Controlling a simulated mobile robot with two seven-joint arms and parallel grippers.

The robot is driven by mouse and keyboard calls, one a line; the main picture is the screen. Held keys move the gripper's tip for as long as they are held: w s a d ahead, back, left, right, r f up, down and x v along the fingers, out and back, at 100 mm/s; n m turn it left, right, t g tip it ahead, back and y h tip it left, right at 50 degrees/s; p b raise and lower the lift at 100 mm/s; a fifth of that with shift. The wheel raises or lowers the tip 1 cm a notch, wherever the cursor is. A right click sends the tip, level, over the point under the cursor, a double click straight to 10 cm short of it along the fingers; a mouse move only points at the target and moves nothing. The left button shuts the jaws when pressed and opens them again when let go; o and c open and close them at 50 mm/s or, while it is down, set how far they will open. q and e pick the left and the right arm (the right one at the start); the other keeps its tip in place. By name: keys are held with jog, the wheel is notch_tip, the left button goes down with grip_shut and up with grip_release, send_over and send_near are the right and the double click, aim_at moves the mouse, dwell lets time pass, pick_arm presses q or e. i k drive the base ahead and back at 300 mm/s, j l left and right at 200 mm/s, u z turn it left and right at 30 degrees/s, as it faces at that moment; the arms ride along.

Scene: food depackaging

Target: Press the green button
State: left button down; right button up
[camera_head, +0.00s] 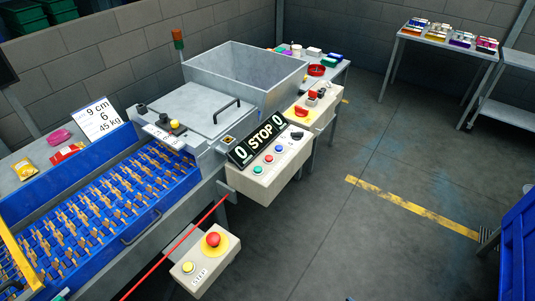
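The green button (257,170) is the lowest-left of a row of small controls on a pale control box (266,184) near the middle of the head view. A black sign (264,139) reading "0 STOP 0" stands behind the row. Nothing covers the green button. Neither of my grippers shows in this view.
A box with a red stop button (213,239) and a yellow button hangs in front, below a red cord (178,246). A second control box (312,108) stands behind.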

aim_at(257, 169)
jog(key=i+l, duration=0.75)
jog(key=l, duration=0.1)
